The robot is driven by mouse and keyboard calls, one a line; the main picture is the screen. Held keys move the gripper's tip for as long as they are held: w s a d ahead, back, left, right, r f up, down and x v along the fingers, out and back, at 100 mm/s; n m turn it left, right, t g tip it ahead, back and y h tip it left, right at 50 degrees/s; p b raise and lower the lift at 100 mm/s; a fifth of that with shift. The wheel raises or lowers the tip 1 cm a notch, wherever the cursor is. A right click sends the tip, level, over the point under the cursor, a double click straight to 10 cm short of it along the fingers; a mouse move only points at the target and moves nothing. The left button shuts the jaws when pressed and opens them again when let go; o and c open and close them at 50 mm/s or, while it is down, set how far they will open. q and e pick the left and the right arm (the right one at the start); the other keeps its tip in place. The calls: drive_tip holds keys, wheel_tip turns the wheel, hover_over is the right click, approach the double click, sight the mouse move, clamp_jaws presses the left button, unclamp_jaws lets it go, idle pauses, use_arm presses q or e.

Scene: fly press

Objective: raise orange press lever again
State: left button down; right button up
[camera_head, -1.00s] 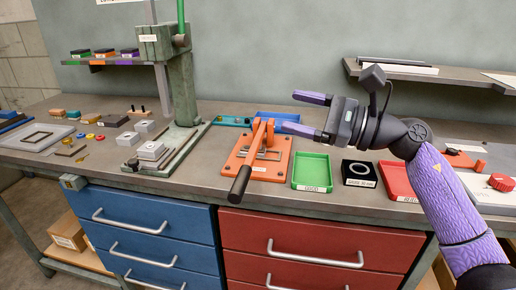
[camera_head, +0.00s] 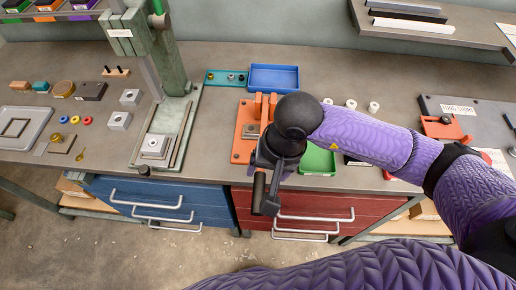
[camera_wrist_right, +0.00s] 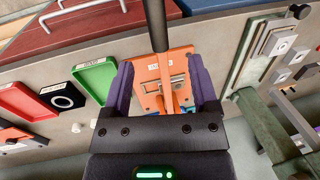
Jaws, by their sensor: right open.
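The orange press (camera_head: 243,132) sits on the bench in the head view, partly hidden behind my right gripper and wrist. Its lever has a black handle (camera_head: 259,188) that sticks out past the bench's front edge, low and toward me. In the right wrist view the black handle (camera_wrist_right: 154,25) and the orange lever bar (camera_wrist_right: 166,78) run between the two purple fingers of my right gripper (camera_wrist_right: 161,66). The fingers are open, with gaps on both sides of the bar. The fingertips are hidden in the head view. My left gripper is not in view.
A green tray (camera_head: 318,160) is right beside the press, and a blue tray (camera_head: 274,78) is behind it. A green fly press column (camera_head: 176,60) stands to the left. Blue and red drawers with handles (camera_head: 315,206) lie below the bench edge.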

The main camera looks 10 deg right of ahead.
sight(260, 193)
drive_tip(key=f, duration=0.3)
drive_tip(key=s+f+b, duration=0.1)
drive_tip(key=f, duration=0.1)
drive_tip(key=shift+a+f, duration=0.35)
drive_tip(key=shift+a, duration=0.05)
drive_tip(key=f, duration=0.3)
drive_tip(key=shift+w+a+f, duration=0.3)
drive_tip(key=shift+a+f, duration=0.1)
drive_tip(key=shift+f, duration=0.15)
drive_tip(key=shift+c, duration=0.8)
drive_tip(key=c, duration=0.7)
clamp_jaws()
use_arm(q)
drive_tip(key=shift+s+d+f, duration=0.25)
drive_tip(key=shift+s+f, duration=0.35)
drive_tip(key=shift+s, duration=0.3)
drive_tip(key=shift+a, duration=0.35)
